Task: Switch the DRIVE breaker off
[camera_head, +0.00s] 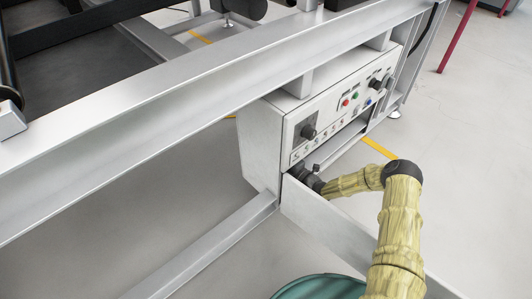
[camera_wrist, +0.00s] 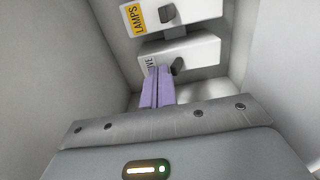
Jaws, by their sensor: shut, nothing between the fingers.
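In the wrist view the DRIVE breaker (camera_wrist: 205,52) is a white block with a dark lever (camera_wrist: 177,66) on its face. Its white label is partly covered by my fingers; only its last letters show. My gripper (camera_wrist: 158,72) has its two purple fingers together, empty, with the tips in front of this breaker, just left of the lever. Whether they touch it I cannot tell. In the head view my arm reaches into the lower opening of the grey control box (camera_head: 262,150); the fingers and breakers are hidden there.
The LAMPS breaker (camera_wrist: 185,12), with a yellow label, sits just above in the wrist view. Grey walls close in on both sides. In the head view a panel with knobs and coloured buttons (camera_head: 355,97) is above the opening, and a flat grey panel (camera_head: 325,222) extends below it.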

